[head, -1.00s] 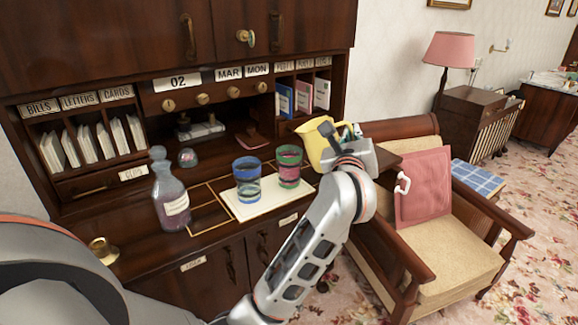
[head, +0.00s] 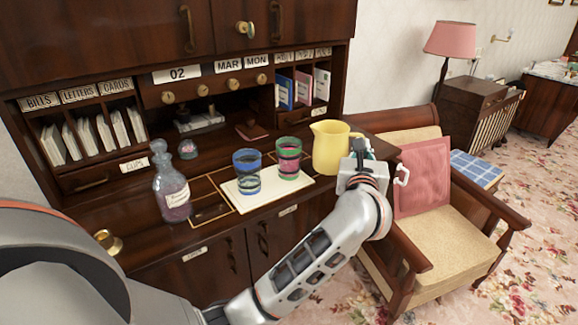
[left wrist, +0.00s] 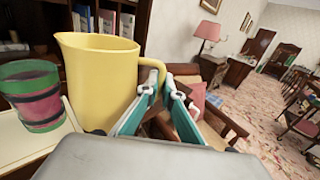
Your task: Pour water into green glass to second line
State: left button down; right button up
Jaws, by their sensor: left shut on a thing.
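The green glass (head: 289,158), green-rimmed with pinkish and dark bands, stands upright on the white mat (head: 268,197). It also shows at the left of the left wrist view (left wrist: 40,93); I cannot tell its water level. The yellow pitcher (head: 328,148) is upright, right of the green glass and apart from it, near the desk's right end. My left gripper (head: 358,150) is shut on the pitcher's handle side. In the left wrist view its fingers (left wrist: 163,100) are by the handle of the pitcher (left wrist: 98,85). Whether the pitcher's base touches the desk is unclear. My right gripper is out of view.
A blue glass (head: 247,175) stands left of the green glass on the mat. A stoppered bottle (head: 172,187) is farther left, and a small brass holder (head: 108,242) is at front left. Desk cubbies rise behind. An armchair (head: 450,225) stands right of the desk.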

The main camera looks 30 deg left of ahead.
aim_at(364, 136)
pick_arm(q)
jog(key=shift+r, duration=0.2)
dwell(0.3)
jog(key=shift+r+p, duration=1.35)
jog(key=shift+r, duration=0.05)
jog(key=shift+f, duration=0.1)
